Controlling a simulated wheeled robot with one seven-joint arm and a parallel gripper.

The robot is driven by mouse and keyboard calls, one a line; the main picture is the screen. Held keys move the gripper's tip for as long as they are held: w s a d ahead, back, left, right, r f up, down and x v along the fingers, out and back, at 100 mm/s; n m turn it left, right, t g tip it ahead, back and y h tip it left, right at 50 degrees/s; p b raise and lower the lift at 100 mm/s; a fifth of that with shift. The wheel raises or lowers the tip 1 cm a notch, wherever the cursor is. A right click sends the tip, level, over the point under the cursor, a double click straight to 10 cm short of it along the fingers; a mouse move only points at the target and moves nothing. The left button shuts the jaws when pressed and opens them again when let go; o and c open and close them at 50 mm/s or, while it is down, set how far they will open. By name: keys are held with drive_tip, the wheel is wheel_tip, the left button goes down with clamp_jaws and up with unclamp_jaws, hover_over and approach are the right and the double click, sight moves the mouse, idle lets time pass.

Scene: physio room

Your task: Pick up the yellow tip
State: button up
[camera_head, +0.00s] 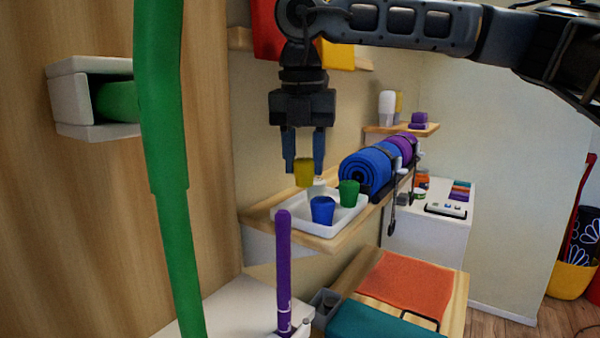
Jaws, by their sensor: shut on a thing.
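The yellow tip (304,172) is a small yellow cup-like piece. My gripper (304,165) points straight down with its two blue-grey fingers on either side of the tip and is shut on it. The tip is held above the white tray (285,214) on the wooden shelf. A blue tip (322,210) and a green tip (348,193) stand in the tray below and to the right. A whitish tip (317,188) stands behind the blue one, partly hidden by the yellow tip and the blue tip.
Rolled blue mat (364,173) and purple mat (402,149) lie on the shelf right of the tray. A purple stick (284,265) stands upright in front of the shelf. A thick green pole (165,150) rises at left. A wooden wall (70,220) lies behind it.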

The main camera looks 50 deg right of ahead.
drive_tip(key=s+d+r+p, duration=0.1)
drive_tip(key=s+d+r, duration=0.4)
drive_tip(key=d, duration=0.4)
drive_tip(key=shift+d+r+p, duration=0.35)
drive_tip(key=shift+r, duration=0.3)
drive_tip(key=shift+s, duration=0.1)
